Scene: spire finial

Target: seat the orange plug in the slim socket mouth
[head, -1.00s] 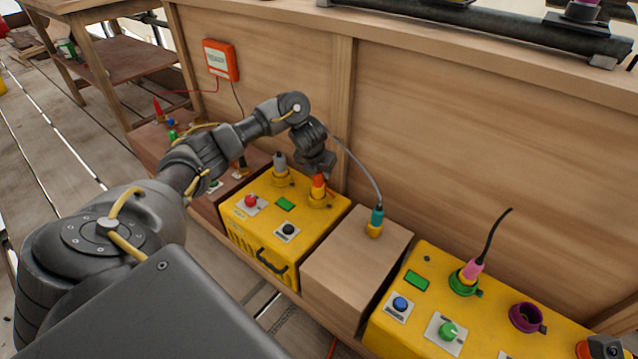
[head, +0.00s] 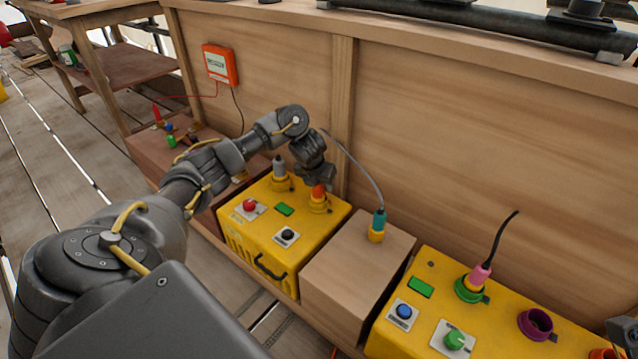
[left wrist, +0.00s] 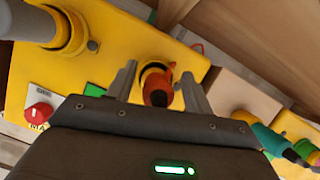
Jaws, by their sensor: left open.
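The orange plug (head: 318,190) stands in a yellow round socket (head: 319,206) on the left yellow box. I cannot tell how deep it sits. My left gripper (head: 318,181) is over it, pointing down. In the left wrist view, the fingers of my left gripper (left wrist: 160,86) are open, one on each side of the orange plug (left wrist: 157,92), with a small gap visible. The socket's yellow ring (left wrist: 150,70) shows behind the plug. A dark part at the head view's lower right edge looks like my right arm; its jaws cannot be made out.
A grey plug (head: 279,168) stands in the neighbouring socket. A teal plug (head: 379,220) with a cable stands on a wooden block (head: 345,262). The right yellow box (head: 432,268) carries a pink plug (head: 480,275) and an empty purple socket (head: 535,323). A wooden wall rises behind.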

